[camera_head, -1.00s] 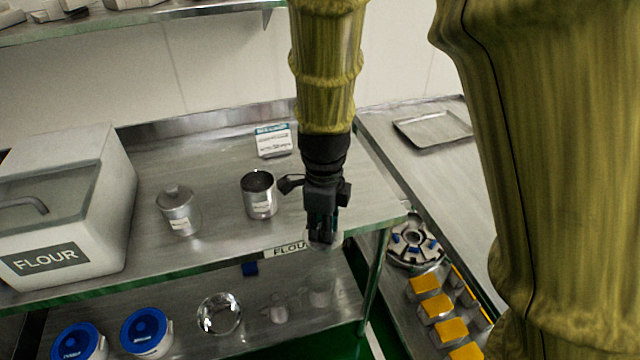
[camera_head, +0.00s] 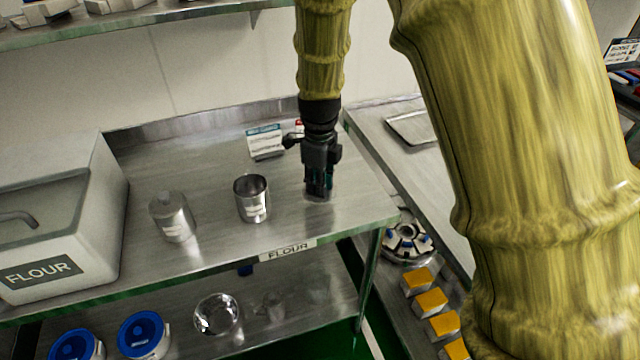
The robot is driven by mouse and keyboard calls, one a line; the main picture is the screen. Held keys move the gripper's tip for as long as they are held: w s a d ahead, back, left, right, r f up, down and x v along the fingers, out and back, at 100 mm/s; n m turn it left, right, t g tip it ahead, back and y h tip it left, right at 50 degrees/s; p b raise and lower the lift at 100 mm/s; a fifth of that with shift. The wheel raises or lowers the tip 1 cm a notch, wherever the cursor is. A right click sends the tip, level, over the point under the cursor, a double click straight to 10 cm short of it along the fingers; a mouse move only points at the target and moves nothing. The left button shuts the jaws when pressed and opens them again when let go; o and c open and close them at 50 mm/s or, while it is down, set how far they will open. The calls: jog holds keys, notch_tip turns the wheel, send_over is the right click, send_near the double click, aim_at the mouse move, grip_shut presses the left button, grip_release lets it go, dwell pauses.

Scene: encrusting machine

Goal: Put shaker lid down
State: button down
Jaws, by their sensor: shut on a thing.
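My gripper (camera_head: 319,191) points down over the right part of the steel table (camera_head: 345,212). It is shut on the shaker lid (camera_head: 320,198), which is mostly hidden by the fingers and shows only as a small pale metal edge. The lid is at or just above the tabletop; I cannot tell if it touches. An open metal shaker cup (camera_head: 252,200) stands upright to the left of my gripper. A second metal shaker (camera_head: 172,217) with its lid on stands further left.
A white flour bin (camera_head: 60,230) fills the table's left end. A small labelled card (camera_head: 265,141) stands behind the open cup. The lower shelf holds a glass bowl (camera_head: 216,314) and blue-lidded tubs (camera_head: 144,334). Bare tabletop lies around my gripper.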

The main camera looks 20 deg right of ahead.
jog(key=shift+w+d, duration=0.2)
jog(key=shift+w, duration=0.3)
jog(key=shift+w+d, duration=0.2)
jog(key=shift+w, duration=0.3)
jog(key=shift+f+p, duration=0.55)
jog(key=shift+f, duration=1.25)
jog(key=shift+f, duration=0.15)
jog(key=c, duration=1.3)
grip_release()
notch_tip(320, 180, up, 12)
jog(key=b, duration=0.1)
jog(key=shift+b, duration=0.4)
jog(key=shift+s, duration=0.1)
